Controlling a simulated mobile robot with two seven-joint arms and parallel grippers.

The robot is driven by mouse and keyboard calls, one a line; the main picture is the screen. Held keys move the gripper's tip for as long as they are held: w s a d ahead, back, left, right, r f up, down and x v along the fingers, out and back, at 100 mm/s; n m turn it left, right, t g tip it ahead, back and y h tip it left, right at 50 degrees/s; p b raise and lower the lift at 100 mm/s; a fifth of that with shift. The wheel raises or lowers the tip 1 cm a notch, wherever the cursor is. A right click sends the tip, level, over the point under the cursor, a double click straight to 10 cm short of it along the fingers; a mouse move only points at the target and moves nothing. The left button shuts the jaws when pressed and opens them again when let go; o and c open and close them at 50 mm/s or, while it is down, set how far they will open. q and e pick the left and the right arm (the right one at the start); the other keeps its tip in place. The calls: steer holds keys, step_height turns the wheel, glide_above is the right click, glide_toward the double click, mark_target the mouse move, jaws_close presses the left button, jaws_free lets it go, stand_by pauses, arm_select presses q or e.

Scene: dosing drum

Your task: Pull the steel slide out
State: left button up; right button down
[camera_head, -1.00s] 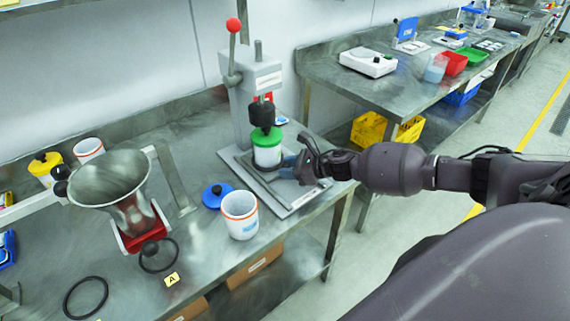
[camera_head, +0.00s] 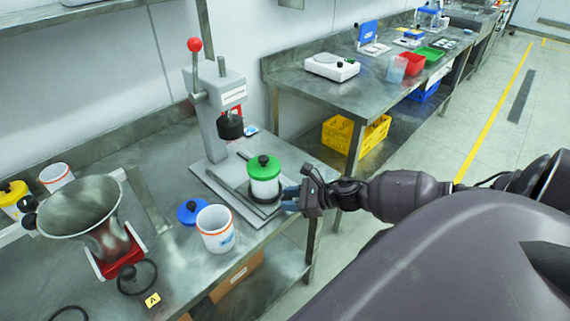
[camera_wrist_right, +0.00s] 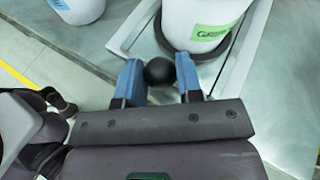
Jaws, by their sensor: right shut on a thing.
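The steel slide (camera_head: 241,187) lies on the base of the lever press (camera_head: 214,115), drawn out toward my right arm. A white jar with a green lid (camera_head: 263,180) stands upright on it in a black ring, clear of the black press head (camera_head: 230,127). The jar's green label (camera_wrist_right: 208,32) shows in the right wrist view. My right gripper (camera_head: 290,196) is at the slide's outer end. In the right wrist view its blue fingers are shut on the slide's black ball knob (camera_wrist_right: 159,72). My left gripper is out of view.
An open white cup (camera_head: 215,229) and a blue lid (camera_head: 191,211) stand left of the base. A steel funnel on a red stand (camera_head: 121,257) is farther left. A yellow crate (camera_head: 355,136) is under the back bench. The floor right of the table is clear.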

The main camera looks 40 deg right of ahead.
steer(key=shift+s+a+f, duration=0.1)
steer(key=shift+s, duration=0.05)
steer(key=c, duration=0.8)
jaws_free()
steer(key=shift+s, duration=0.2)
steer(key=shift+w, duration=0.1)
steer(key=shift+v, duration=5.45)
